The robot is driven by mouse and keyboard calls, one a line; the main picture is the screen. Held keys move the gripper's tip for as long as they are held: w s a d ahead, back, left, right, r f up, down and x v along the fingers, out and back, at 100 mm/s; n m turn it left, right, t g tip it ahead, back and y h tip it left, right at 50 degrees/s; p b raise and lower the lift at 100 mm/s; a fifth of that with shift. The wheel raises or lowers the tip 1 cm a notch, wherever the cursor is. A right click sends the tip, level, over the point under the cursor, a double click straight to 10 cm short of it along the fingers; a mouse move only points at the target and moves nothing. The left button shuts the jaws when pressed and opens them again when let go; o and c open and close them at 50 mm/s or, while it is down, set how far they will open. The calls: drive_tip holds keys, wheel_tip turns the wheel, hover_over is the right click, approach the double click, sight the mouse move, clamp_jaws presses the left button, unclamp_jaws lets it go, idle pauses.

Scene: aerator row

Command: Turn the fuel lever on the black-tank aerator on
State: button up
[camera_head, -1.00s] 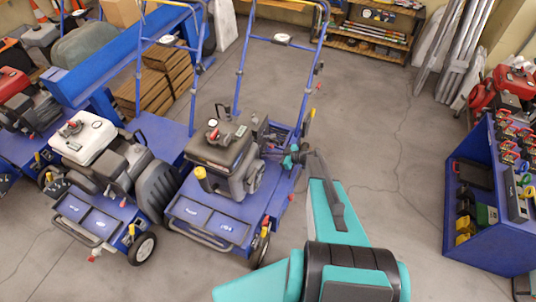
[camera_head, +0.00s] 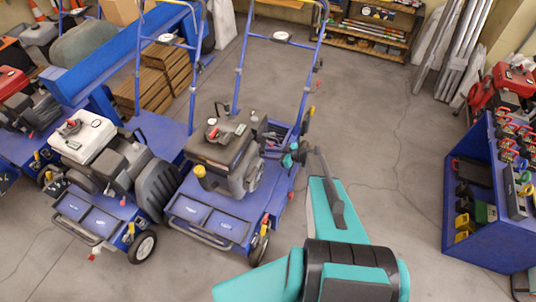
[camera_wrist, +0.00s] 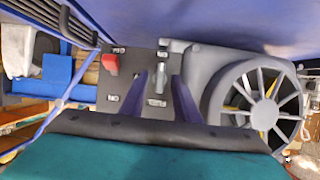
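The black-tank aerator (camera_head: 217,138) stands in the middle of the head view, with a blue frame and a dark tank on its engine. My gripper (camera_head: 288,155) is at the right side of that engine. In the wrist view, a dark engine panel carries a red switch (camera_wrist: 111,63) and a grey lever (camera_wrist: 158,84). My gripper's two dark blue fingers (camera_wrist: 160,98) are apart, with the grey lever showing between them. I cannot tell whether either finger touches it. The head view does not show the lever clearly.
A white-tank aerator (camera_head: 85,137) stands close on the left, and a red-tank one (camera_head: 14,85) farther left. A spoked round engine cover (camera_wrist: 258,98) is just right of the panel. A blue tool cart (camera_head: 480,232) stands at right. The floor between is clear.

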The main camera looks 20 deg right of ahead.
drive_tip(key=b+v, duration=0.2)
drive_tip(key=v, duration=1.1)
drive_tip(key=shift+s+d+r+b, duration=0.2)
drive_tip(key=shift+s+d+b, duration=0.05)
drive_tip(key=shift+b, duration=0.1)
drive_tip(key=shift+w+a, duration=0.1)
